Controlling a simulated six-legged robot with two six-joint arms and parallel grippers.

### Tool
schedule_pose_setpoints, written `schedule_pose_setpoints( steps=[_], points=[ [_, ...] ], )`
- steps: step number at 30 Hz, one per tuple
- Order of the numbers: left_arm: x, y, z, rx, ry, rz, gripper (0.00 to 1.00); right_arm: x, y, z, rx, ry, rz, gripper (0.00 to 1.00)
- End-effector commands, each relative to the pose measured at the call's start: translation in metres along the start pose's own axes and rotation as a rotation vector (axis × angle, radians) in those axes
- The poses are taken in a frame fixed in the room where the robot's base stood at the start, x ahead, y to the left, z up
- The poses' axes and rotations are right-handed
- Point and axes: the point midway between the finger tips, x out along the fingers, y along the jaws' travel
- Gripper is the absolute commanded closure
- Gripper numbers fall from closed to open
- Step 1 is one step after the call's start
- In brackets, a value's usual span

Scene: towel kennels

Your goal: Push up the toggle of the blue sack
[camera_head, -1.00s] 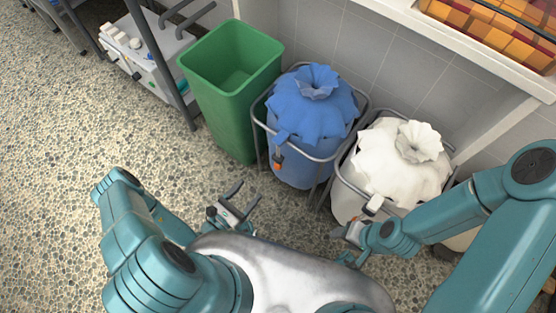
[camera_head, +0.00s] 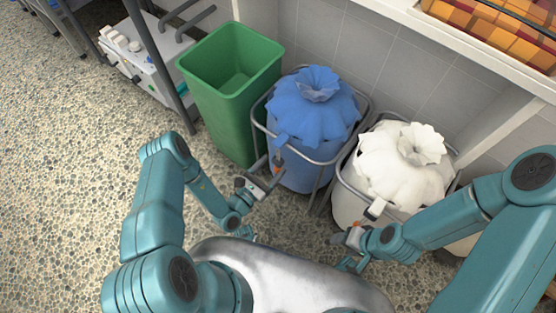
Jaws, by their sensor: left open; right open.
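The blue sack (camera_head: 312,122) sits in a grey metal frame, its gathered top open like a flower. Its orange toggle (camera_head: 278,159) hangs on the front left side, partly hidden by my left gripper. My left gripper (camera_head: 268,176) is open, its fingers pointing up at the toggle; I cannot tell whether they touch it. My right gripper (camera_head: 343,237) is open and low in front of the white sack (camera_head: 400,172), apart from the blue sack.
A green bin (camera_head: 225,105) stands close on the left of the blue sack. The white sack stands in its own frame on the right. A shelf (camera_head: 470,52) juts out above right. Bare pebbled floor (camera_head: 85,150) lies to the left.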

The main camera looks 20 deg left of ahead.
Motion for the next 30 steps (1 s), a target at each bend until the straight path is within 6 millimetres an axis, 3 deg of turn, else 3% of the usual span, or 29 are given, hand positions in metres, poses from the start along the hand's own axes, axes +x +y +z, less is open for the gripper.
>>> schedule_pose_setpoints(
  steps=[9,20,26,27,30],
  points=[
    [0.037,0.000,0.000,0.000,-0.002,-0.001,0.32,0.007,0.003,0.000,0.000,0.000,0.000,0.45],
    [0.041,0.000,0.000,-0.001,-0.001,0.000,0.32,0.007,0.003,0.000,0.000,0.000,0.000,0.45],
    [0.041,0.000,0.000,-0.001,-0.001,0.000,0.94,0.007,0.003,0.000,0.000,0.000,0.000,0.45],
    [0.041,0.000,0.000,-0.001,0.000,0.000,1.00,0.007,0.003,0.000,0.000,0.000,0.000,0.45],
    [0.041,0.000,0.001,-0.001,0.000,0.000,1.00,0.006,0.002,0.000,0.000,0.000,0.000,0.45]
  ],
)
